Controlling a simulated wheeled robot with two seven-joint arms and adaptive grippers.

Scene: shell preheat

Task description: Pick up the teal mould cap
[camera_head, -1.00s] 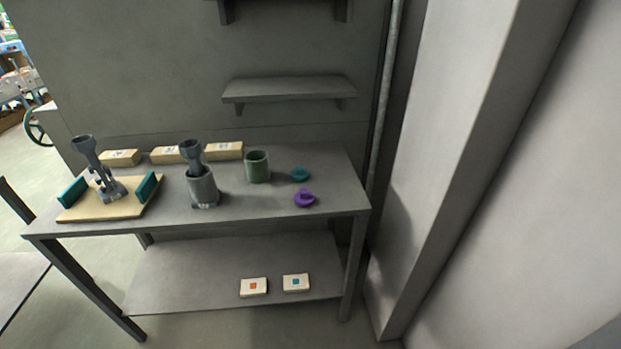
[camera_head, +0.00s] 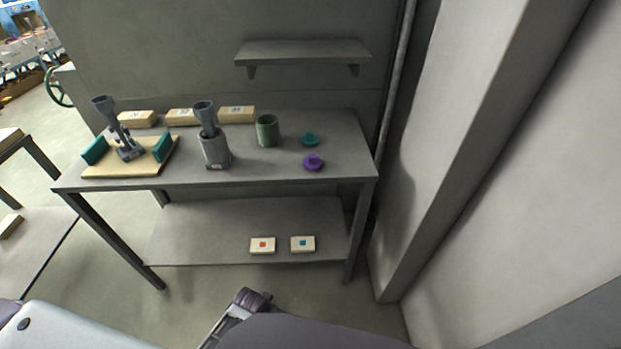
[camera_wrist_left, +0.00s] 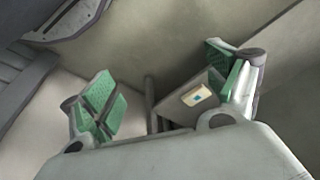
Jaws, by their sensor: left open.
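The teal mould cap (camera_head: 310,139) lies on the right part of the grey table top (camera_head: 270,172) in the head view. It is a small round disc with a raised knob, behind a similar purple cap (camera_head: 314,162) and apart from it. My left gripper (camera_wrist_left: 165,75) is open in the left wrist view, its two green-padded fingers wide apart with nothing between them. The cap does not show in that view. Parts of my own arms show along the bottom of the head view, well in front of the table. My right gripper cannot be made out.
A green cup (camera_head: 267,131) stands left of the caps. Further left are a grey cylinder holder (camera_head: 215,150) and a wooden board (camera_head: 105,169) with teal end blocks. Two cards, orange-marked (camera_head: 262,246) and teal-marked (camera_head: 303,244), lie on the lower shelf. A wall closes the right.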

